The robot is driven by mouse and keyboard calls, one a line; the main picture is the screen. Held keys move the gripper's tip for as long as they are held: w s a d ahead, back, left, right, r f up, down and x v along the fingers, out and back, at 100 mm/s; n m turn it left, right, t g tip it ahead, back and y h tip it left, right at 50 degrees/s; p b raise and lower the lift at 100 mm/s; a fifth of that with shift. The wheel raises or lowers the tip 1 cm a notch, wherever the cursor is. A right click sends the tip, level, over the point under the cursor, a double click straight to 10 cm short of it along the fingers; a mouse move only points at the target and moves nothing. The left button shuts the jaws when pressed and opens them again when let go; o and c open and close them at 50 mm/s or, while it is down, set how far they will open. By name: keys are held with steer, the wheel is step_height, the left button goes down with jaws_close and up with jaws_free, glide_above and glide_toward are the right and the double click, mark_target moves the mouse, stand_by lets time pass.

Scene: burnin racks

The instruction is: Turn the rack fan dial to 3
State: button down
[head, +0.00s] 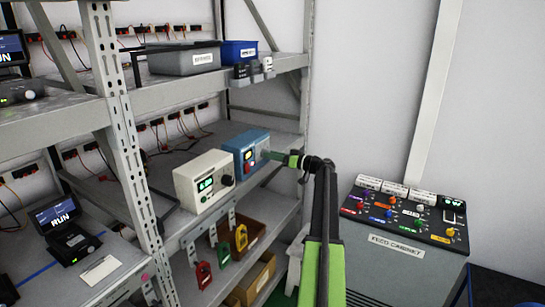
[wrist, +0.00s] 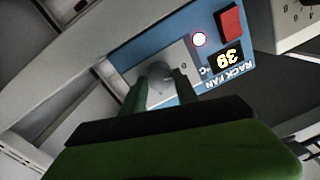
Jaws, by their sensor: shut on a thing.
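The rack fan box (head: 245,146) is a blue unit on the middle shelf. It also shows, turned nearly upside down, in the wrist view (wrist: 222,85), with a RACK FAN label, a red switch (wrist: 231,21), a round white light and a lit display (wrist: 226,60). The grey fan dial (wrist: 158,72) sits on a pale plate. My gripper (wrist: 160,80) is shut on the dial, one green finger on each side. In the head view my gripper (head: 270,155) reaches the box's front from the right. The dial's pointer and most of its markings are hidden or too blurred to read.
A cream unit (head: 205,181) with a green display and a black knob stands close left of the blue box. The feed cabinet (head: 405,245) stands to the right of my arm.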

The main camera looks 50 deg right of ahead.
steer(key=shift+s+f+m+h+b, duration=0.1)
steer(key=shift+m+h+b, duration=0.15)
steer(key=shift+m, duration=7.2)
steer(key=shift+m+h+b, duration=0.1)
steer(key=shift+m+h, duration=0.25)
steer(key=shift+m, duration=7.1)
steer(key=c, duration=0.9)
jaws_free()
steer(key=shift+a, duration=0.1)
